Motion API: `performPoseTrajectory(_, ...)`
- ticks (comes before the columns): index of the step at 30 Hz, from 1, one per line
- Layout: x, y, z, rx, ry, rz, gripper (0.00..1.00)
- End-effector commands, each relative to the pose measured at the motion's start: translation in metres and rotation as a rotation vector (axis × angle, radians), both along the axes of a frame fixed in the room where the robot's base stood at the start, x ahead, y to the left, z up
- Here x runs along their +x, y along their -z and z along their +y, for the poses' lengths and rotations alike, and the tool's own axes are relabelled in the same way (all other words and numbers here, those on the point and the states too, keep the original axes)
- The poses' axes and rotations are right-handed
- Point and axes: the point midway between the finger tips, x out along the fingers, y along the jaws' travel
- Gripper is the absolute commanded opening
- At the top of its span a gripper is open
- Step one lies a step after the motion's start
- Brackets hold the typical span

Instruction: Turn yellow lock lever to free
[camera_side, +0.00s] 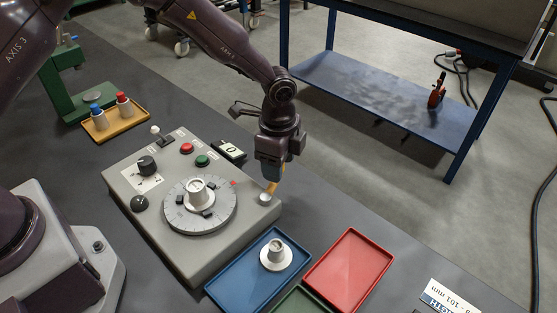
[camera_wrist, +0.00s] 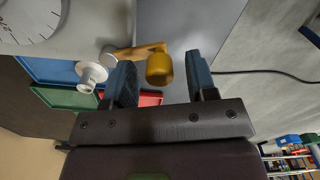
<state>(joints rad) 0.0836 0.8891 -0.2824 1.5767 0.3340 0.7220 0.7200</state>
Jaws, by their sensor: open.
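The yellow lock lever (camera_side: 271,188) sits at the right corner of the grey machine box (camera_side: 195,249), on a round silver pivot (camera_side: 264,198). In the side view, my gripper (camera_side: 273,176) is over the lever and hides its upper end. In the wrist view, the lever's arm runs from the pivot to a rounded yellow knob (camera_wrist: 160,69). My gripper (camera_wrist: 160,60) is open, with one blue finger on each side of the knob. Whether a finger touches it cannot be told. A graduated dial (camera_side: 185,222) carries a white-and-silver part (camera_side: 197,188).
A blue tray (camera_side: 226,293) holding a white flanged part (camera_side: 276,255), a red tray (camera_side: 350,270) and a green tray (camera_side: 300,301) lie beside the box.

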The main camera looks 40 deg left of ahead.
Motion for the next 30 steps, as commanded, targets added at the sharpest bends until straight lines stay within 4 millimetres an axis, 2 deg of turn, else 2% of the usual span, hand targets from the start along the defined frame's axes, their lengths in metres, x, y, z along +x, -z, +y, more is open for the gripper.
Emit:
performPoseTrajectory(4,0.000,-0.005,0.000,0.000,-0.001,0.000,0.52)
performPoseTrajectory(8,0.000,-0.023,0.000,-0.001,-0.001,-0.003,0.52)
performPoseTrajectory(15,0.001,-0.077,0.000,-0.001,-0.002,-0.006,0.52)
performPoseTrajectory(21,0.000,-0.113,0.000,-0.001,-0.001,-0.003,0.52)
performPoseTrajectory(25,0.000,-0.125,0.000,0.000,0.000,-0.002,0.52)
performPoseTrajectory(30,0.000,-0.130,0.000,0.000,0.001,0.000,0.52)
